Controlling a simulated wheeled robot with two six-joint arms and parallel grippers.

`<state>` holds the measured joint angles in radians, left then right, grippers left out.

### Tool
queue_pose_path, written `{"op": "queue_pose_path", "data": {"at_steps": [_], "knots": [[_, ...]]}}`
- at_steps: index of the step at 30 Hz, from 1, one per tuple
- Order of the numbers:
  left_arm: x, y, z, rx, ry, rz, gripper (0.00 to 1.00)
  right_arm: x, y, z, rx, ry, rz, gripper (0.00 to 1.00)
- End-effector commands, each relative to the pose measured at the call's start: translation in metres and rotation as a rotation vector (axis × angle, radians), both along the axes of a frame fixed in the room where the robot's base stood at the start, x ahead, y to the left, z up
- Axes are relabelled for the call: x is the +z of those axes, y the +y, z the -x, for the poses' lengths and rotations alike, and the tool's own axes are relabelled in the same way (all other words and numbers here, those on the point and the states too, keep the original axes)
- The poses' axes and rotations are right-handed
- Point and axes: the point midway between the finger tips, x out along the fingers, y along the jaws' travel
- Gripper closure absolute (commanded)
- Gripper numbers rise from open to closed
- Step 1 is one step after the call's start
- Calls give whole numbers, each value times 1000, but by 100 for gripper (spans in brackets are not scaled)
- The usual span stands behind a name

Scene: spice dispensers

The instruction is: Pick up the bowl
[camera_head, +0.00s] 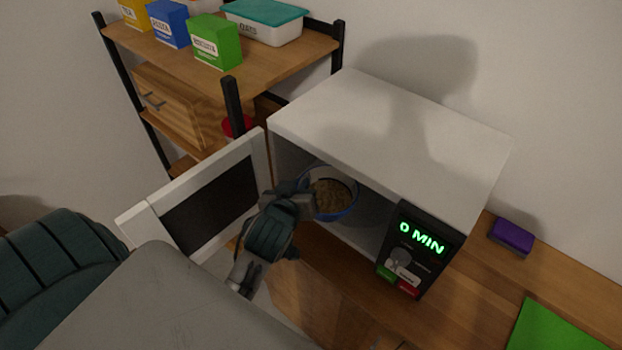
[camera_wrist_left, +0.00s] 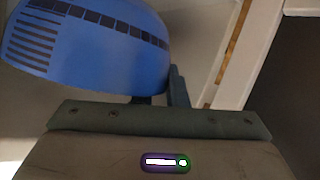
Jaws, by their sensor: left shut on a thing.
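A blue bowl (camera_head: 340,212) with brown, grainy contents sits inside the open white microwave (camera_head: 390,130), near its left side. My left gripper (camera_head: 308,196) reaches in through the microwave opening and is shut on the bowl's near left rim. In the left wrist view the bowl (camera_wrist_left: 105,60) fills the upper left, its blue side marked with a dark band of squares and stripes. The left gripper (camera_wrist_left: 160,92) shows just below it; its fingertips are partly hidden by the bowl. My right gripper is not in view.
The microwave door (camera_head: 205,195) stands open on the left, close to my left arm. The control panel (camera_head: 415,250) reads "0 MIN". A purple sponge-like block (camera_head: 511,237) and a green sheet (camera_head: 560,325) lie on the wooden counter at right. A shelf (camera_head: 270,60) holding boxes stands behind.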

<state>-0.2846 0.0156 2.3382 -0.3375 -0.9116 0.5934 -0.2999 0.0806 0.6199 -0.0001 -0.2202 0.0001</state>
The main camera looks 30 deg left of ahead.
Motion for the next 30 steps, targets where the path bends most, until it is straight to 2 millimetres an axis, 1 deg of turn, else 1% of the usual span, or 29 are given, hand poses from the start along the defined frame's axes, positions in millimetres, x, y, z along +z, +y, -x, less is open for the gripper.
{"op": "queue_pose_path", "data": {"at_steps": [1, 6, 15, 18, 24, 28, 30], "knots": [[-2, 1, 8, -1, -1, 0, 100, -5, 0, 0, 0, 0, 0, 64], [-1, 4, 31, -2, -2, -1, 100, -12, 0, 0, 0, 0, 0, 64], [-1, 9, 65, -2, -2, 0, 100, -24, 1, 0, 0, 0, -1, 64], [2, 10, 72, 1, 1, -1, 100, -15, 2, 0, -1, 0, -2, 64], [2, 12, 82, 0, -1, 0, 100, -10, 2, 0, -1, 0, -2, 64], [2, 12, 86, 0, -2, 0, 100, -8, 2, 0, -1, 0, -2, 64], [1, 11, 84, -1, -2, 2, 100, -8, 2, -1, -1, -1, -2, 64]]}}
